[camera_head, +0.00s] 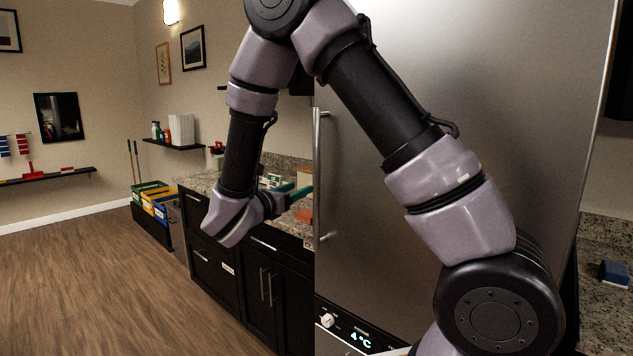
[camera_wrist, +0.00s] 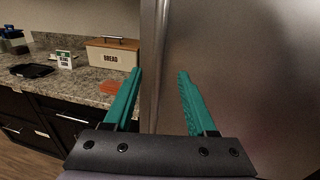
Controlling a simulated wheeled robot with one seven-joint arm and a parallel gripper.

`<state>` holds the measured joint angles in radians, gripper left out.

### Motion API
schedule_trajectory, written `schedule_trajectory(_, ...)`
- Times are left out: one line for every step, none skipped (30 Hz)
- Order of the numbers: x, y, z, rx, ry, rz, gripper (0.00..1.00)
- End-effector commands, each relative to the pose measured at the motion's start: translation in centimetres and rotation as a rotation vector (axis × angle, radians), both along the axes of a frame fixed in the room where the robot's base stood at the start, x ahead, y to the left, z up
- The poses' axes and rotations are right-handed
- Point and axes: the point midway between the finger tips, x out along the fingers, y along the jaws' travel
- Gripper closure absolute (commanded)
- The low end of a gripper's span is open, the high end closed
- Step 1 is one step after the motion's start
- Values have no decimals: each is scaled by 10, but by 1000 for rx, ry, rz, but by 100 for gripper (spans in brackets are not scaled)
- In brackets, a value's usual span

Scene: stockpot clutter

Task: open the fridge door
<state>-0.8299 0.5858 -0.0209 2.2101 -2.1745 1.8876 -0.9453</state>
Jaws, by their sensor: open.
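The fridge door (camera_head: 400,200) is a tall brushed-steel panel and looks shut. It fills the right of the wrist view (camera_wrist: 250,70). Its handle (camera_head: 318,150) is a vertical metal bar along the door's left edge. My gripper (camera_head: 303,192) is at the left of the handle, about midway down it, with its teal fingers pointing right toward it. In the wrist view my gripper (camera_wrist: 160,71) is open and empty, and the handle (camera_wrist: 162,35) shows between its two fingers. I cannot tell whether the fingertips reach past the bar. My arm hides part of the door.
A granite counter (camera_wrist: 88,90) with dark cabinets (camera_head: 255,285) stands left of the fridge. It bears a bread box (camera_wrist: 112,52), a small sign (camera_wrist: 65,60) and a black tray (camera_wrist: 31,71). Bins (camera_head: 155,203) stand farther back. The wooden floor (camera_head: 100,285) at left is clear.

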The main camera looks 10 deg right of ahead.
Motion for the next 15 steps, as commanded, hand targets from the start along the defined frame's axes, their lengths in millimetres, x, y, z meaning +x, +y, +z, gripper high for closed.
schedule_trajectory(3,0,-1,-8,0,5,43)
schedule_trajectory(5,-1,-1,-9,0,7,43)
schedule_trajectory(8,-5,-1,-11,0,7,43)
schedule_trajectory(11,-8,-1,-10,0,6,43)
schedule_trajectory(15,-11,-1,-9,0,5,43)
schedule_trajectory(20,-17,-1,-8,0,4,43)
schedule_trajectory(24,-21,-1,-8,-1,4,43)
schedule_trajectory(28,-25,-1,-8,-1,3,43)
schedule_trajectory(34,-30,-1,-7,0,3,43)
schedule_trajectory(39,-34,-1,-7,0,3,43)
schedule_trajectory(43,-38,-1,-7,0,3,43)
schedule_trajectory(48,-44,-1,-7,0,2,43)
schedule_trajectory(52,-47,-1,-7,0,4,43)
schedule_trajectory(56,-51,-1,-6,0,3,43)
schedule_trajectory(61,-55,-1,-6,0,4,43)
